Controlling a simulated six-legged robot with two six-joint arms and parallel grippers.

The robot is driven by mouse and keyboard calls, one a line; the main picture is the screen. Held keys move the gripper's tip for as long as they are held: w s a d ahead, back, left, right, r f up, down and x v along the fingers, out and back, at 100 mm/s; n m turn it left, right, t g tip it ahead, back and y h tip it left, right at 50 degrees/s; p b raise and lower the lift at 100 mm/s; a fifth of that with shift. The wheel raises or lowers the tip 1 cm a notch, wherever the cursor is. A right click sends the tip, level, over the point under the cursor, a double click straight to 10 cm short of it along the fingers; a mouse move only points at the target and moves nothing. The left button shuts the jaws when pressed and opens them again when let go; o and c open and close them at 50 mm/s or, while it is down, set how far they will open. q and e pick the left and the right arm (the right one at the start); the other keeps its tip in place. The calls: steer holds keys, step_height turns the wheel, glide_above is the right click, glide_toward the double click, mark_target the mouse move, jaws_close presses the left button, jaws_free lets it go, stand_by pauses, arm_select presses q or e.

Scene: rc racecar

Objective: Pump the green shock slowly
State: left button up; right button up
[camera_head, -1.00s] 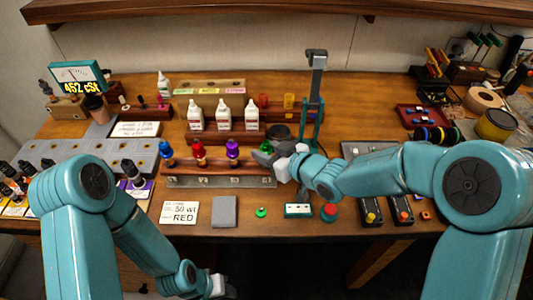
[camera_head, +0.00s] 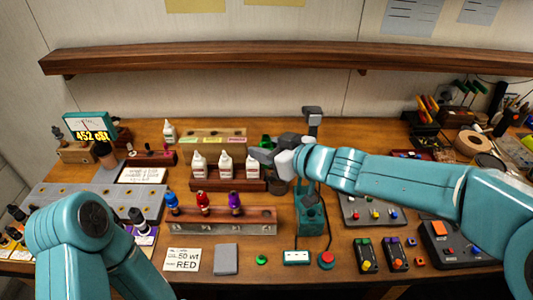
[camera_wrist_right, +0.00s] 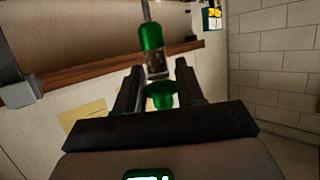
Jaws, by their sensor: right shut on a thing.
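The green shock (camera_wrist_right: 150,38) shows in the right wrist view with a green body, a clear section below it and a thin rod at its far end. A green cap (camera_wrist_right: 161,94) sits between the fingers. My right gripper (camera_wrist_right: 160,88) is shut on the shock. In the head view the right gripper (camera_head: 268,152) holds it above the bench, behind the rack, and only a bit of the green shock (camera_head: 265,140) shows. Blue (camera_head: 171,199), red (camera_head: 203,201) and purple (camera_head: 235,202) shocks stand in the wooden rack (camera_head: 220,222). My left gripper is out of view.
A teal stand (camera_head: 310,212) with a tall post is right of the rack, partly behind my right arm. White bottles (camera_head: 225,165) stand behind the rack. A grey pad (camera_head: 226,259), a green button (camera_head: 262,260) and a red button (camera_head: 326,260) lie in front. A gauge (camera_head: 90,126) is at left.

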stand_by(0.3)
step_height(320, 180, down, 13)
steer(key=b, duration=1)
steer(key=shift+r+b, duration=0.15)
steer(key=shift+b, duration=0.15)
stand_by(1.2)
step_height(320, 180, down, 6)
steer(key=b, duration=0.5)
steer(key=shift+f, duration=0.2)
stand_by(0.9)
